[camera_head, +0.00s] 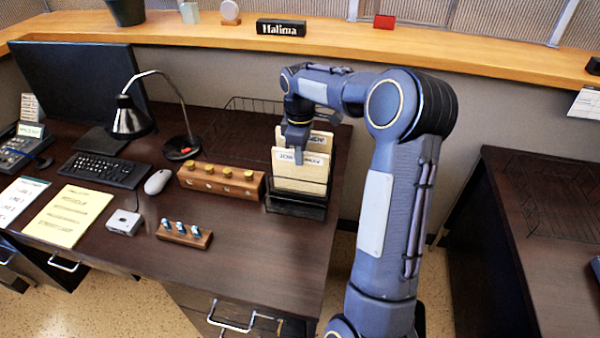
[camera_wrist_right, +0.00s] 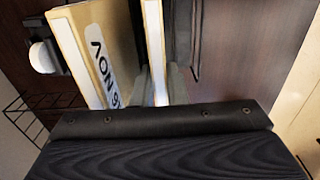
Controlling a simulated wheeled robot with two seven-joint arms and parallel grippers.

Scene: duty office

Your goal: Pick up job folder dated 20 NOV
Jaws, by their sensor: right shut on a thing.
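Two tan job folders stand upright in a black holder (camera_head: 297,208) at the desk's right side. The front folder (camera_head: 300,172) has a white label whose date is too small to read surely. The rear folder (camera_head: 322,139) shows partly behind it. My right gripper (camera_head: 298,156) points down and is shut on the top edge of the front folder, seen edge-on between the fingers in the wrist view (camera_wrist_right: 155,55). Left of it there, the other folder (camera_wrist_right: 90,30) shows a label with "NOV" and a partly hidden number. My left gripper is not in view.
A wooden block with knobs (camera_head: 222,182) stands just left of the holder. A wire basket (camera_head: 250,104) lies behind. A desk lamp (camera_head: 131,118), mouse (camera_head: 157,182) and keyboard (camera_head: 104,170) are further left. A raised wooden ledge (camera_head: 210,34) runs along the back.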

